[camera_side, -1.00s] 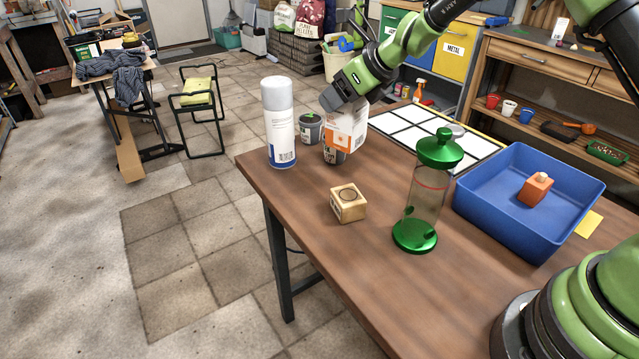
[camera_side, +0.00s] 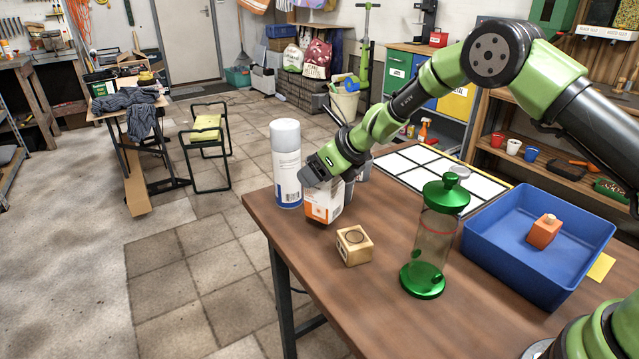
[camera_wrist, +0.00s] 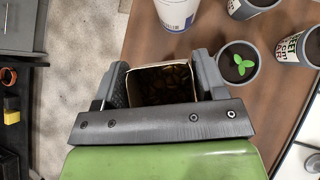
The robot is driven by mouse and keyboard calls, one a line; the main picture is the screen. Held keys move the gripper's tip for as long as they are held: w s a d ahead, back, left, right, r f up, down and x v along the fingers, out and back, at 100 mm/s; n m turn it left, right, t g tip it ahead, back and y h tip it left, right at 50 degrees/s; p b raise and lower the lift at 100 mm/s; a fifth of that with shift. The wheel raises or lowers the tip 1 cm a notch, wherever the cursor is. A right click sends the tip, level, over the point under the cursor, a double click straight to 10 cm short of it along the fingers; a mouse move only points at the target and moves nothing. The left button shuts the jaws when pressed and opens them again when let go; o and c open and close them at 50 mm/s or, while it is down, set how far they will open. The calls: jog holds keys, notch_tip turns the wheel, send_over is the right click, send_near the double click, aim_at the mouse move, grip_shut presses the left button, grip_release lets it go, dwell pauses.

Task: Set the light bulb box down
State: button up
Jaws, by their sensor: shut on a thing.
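The light bulb box (camera_side: 322,205) is white with orange panels. It is upright, just right of the white spray can (camera_side: 286,165), low over the left part of the wooden table. I cannot tell whether its base touches the table. My gripper (camera_side: 317,174) is shut on its upper part from above. In the wrist view my gripper (camera_wrist: 160,88) has a finger on each side of the box (camera_wrist: 174,73), whose top looks dark inside. The box's lower part is hidden in that view.
Small grey pots stand close behind the box, one with a green seedling (camera_wrist: 238,62). A wooden block (camera_side: 354,246), a green-lidded clear jar (camera_side: 433,240) and a blue tray (camera_side: 490,258) stand to the right. Bare tabletop lies between the block and the jar.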

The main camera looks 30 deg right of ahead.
jog(key=shift+f, duration=1.6)
jog(key=shift+f, duration=0.15)
jog(key=o, duration=1.2)
